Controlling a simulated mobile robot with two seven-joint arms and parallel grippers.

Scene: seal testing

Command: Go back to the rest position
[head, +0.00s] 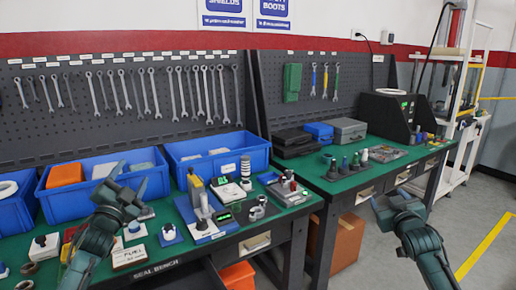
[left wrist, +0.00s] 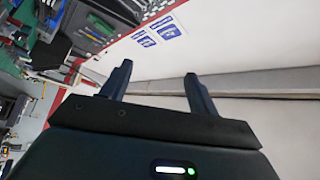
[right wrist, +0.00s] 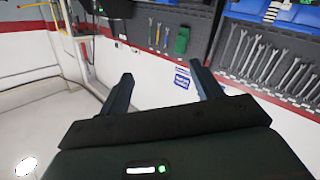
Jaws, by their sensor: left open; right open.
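My left gripper (head: 122,184) is raised over the left part of the seal bench, in front of the blue bins in the head view. Its two fingers (left wrist: 158,88) stand apart and empty in the left wrist view. My right gripper (head: 394,202) is at the right in the head view, over the floor in front of the right-hand bench. Its two fingers (right wrist: 165,90) stand apart with nothing between them in the right wrist view. Both grippers are open and hold nothing.
The green-topped seal bench (head: 282,213) carries testers and small parts, with blue bins (head: 215,153) behind. The second bench (head: 345,187) holds cases and a black machine (head: 390,113). A cardboard box (head: 347,240) stands beneath. Grey floor (head: 490,200) lies open at the right.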

